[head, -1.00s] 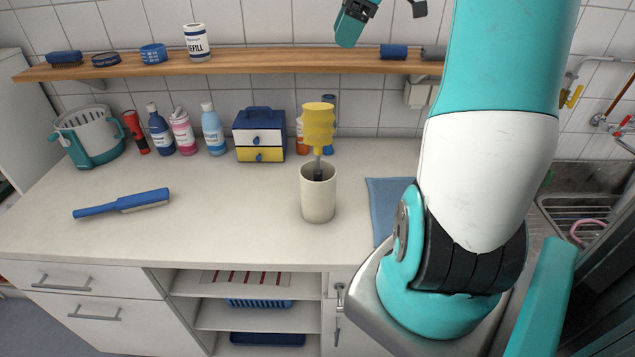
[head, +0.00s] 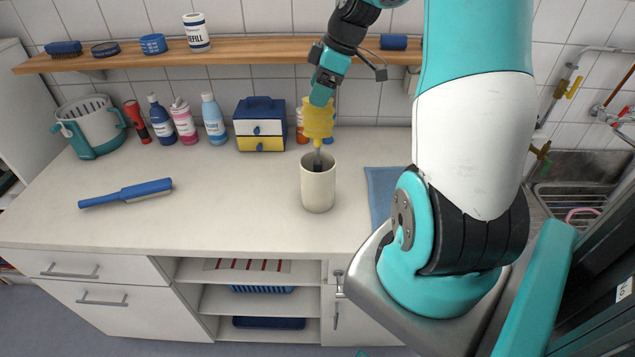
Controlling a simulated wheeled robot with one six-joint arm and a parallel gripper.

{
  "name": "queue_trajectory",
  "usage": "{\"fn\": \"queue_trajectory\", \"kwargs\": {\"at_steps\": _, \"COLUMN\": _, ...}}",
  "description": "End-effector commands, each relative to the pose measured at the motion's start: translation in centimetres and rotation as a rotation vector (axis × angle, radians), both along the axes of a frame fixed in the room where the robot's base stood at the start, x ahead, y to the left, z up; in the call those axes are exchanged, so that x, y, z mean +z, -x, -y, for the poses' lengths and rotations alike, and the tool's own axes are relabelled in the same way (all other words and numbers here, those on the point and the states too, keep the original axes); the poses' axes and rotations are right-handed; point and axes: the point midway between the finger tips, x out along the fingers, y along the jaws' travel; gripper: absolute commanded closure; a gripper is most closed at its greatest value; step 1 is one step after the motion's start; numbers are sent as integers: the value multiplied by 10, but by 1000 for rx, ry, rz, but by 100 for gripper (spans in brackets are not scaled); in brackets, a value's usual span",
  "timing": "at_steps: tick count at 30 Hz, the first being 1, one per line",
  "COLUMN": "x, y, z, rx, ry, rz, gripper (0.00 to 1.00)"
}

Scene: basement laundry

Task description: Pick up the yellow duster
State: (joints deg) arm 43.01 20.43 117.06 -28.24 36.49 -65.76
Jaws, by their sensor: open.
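The yellow duster (head: 318,122) stands upright in a cream cup (head: 318,188) on the white counter, its yellow head up and its dark handle down in the cup. My gripper (head: 321,98) is at the top of the duster's head in the head view. It is open. The teal finger overlaps the duster's top in the picture, and I cannot tell whether it touches it. The other finger is hidden. The lower part of the handle is hidden inside the cup.
A blue brush (head: 126,193) lies at the counter's left. Bottles (head: 186,121), a basket (head: 90,125) and a small drawer box (head: 260,124) line the back. A wooden shelf (head: 260,50) runs above. A blue cloth (head: 384,190) lies right of the cup. The front middle is clear.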

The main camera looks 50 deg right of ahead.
Motion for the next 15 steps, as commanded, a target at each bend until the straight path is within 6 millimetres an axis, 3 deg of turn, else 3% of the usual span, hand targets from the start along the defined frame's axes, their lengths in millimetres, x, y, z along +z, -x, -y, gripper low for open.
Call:
{"fn": "queue_trajectory", "kwargs": {"at_steps": 6, "x": -23, "y": -8, "z": -7, "rx": 1, "ry": -1, "rz": -3, "gripper": 32}}
{"fn": "queue_trajectory", "kwargs": {"at_steps": 13, "x": -26, "y": -9, "z": -7, "rx": 0, "ry": 1, "rz": 1, "gripper": 32}}
{"fn": "queue_trajectory", "kwargs": {"at_steps": 14, "x": -26, "y": -9, "z": -7, "rx": 0, "ry": 1, "rz": 1, "gripper": 34}}
{"fn": "queue_trajectory", "kwargs": {"at_steps": 15, "x": -26, "y": -9, "z": -7, "rx": 0, "ry": 1, "rz": 1, "gripper": 43}}
